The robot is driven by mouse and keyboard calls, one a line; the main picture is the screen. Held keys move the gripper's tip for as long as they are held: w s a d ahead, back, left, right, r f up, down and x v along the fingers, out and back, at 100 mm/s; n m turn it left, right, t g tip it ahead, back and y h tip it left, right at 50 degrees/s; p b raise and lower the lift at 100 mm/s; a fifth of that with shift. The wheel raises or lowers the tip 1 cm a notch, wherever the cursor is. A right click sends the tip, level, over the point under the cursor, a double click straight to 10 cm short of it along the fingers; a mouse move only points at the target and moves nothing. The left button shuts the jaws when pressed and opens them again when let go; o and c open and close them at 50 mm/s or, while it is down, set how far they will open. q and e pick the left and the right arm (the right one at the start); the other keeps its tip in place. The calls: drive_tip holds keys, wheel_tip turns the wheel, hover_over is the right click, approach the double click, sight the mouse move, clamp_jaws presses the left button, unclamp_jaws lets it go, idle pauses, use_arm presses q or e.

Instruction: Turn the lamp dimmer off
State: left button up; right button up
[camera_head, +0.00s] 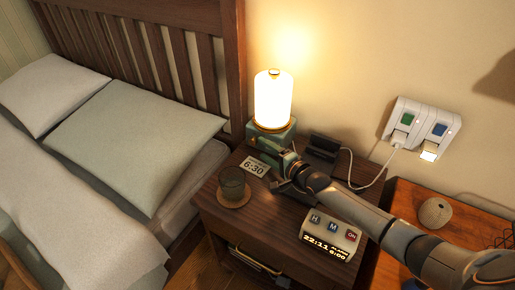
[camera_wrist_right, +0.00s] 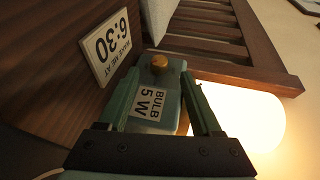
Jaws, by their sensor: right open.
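The lamp, with a glowing white cylindrical shade (camera_head: 273,98), stands on the nightstand near the wall; it is lit. Its teal base (camera_head: 284,132) is partly hidden by my gripper in the head view. In the right wrist view, the base carries a "BULB 5 W" label (camera_wrist_right: 150,103) and a round brass knob (camera_wrist_right: 159,62). My right gripper (camera_wrist_right: 160,74) is open, its green fingers on either side of the base's face, with the knob between their tips. I cannot tell whether they touch it. My left gripper is not in view.
On the nightstand (camera_head: 222,213) are a "6:30" card (camera_head: 254,167), a dark glass (camera_head: 232,183) on a coaster, a clock (camera_head: 331,235) and a dark device (camera_head: 322,145) with a white cable. Wall sockets (camera_head: 421,124) are at right; a bed (camera_head: 140,140) is at left.

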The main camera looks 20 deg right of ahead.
sight(254, 143)
drive_tip(key=shift+b+x, duration=0.8)
drive_tip(key=shift+x, duration=1.55)
clamp_jaws()
